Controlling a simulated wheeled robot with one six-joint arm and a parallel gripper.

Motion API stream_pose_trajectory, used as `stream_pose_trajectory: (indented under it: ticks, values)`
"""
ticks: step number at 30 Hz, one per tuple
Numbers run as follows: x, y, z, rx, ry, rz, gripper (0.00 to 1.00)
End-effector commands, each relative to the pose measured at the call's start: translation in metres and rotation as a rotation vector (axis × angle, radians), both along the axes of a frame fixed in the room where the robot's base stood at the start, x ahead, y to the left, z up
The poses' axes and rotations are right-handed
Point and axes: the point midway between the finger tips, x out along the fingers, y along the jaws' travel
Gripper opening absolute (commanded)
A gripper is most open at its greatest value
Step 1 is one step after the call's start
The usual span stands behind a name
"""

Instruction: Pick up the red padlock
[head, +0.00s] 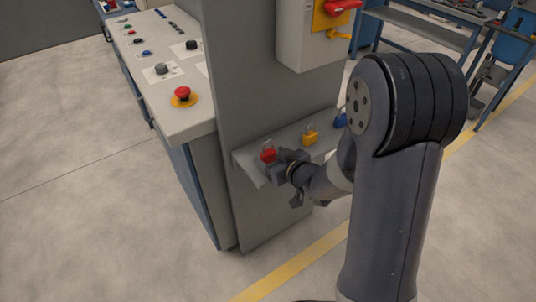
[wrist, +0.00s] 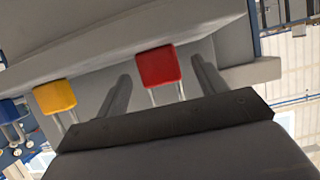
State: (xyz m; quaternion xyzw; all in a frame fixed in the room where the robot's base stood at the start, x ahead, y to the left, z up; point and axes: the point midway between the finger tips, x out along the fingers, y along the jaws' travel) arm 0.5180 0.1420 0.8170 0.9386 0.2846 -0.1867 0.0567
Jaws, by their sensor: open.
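The red padlock (head: 268,155) stands on a small grey shelf (head: 249,165) on the side of the control cabinet, its shackle upward in the head view. In the wrist view, which looks upside down, the red padlock (wrist: 159,67) has its body between the two finger lines. My gripper (head: 287,160) is at the shelf's front edge, just to the right of the red padlock in the head view. In the wrist view my gripper (wrist: 160,82) is open, with one finger on each side of the padlock and gaps between. Part of the padlock is hidden by the gripper.
A yellow padlock (head: 310,138) and a blue padlock (head: 340,120) stand farther along the shelf; the yellow one (wrist: 55,97) is outside the left finger in the wrist view. The cabinet wall (head: 225,90) rises behind the shelf. A grey box (head: 300,45) hangs above. Floor nearby is clear.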

Motion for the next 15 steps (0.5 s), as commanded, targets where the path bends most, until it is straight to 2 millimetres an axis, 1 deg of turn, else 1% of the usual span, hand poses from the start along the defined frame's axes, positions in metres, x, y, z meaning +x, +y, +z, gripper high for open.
stream_pose_trajectory:
  ticks: [1,6,14,15]
  values:
    - [0.006,0.006,-0.002,0.000,0.000,0.003,0.67]
    - [0.019,0.013,-0.009,0.000,0.001,0.000,0.67]
    - [0.021,0.014,-0.009,0.000,0.000,-0.001,0.67]
    - [0.021,0.014,-0.009,0.000,0.000,-0.001,0.64]
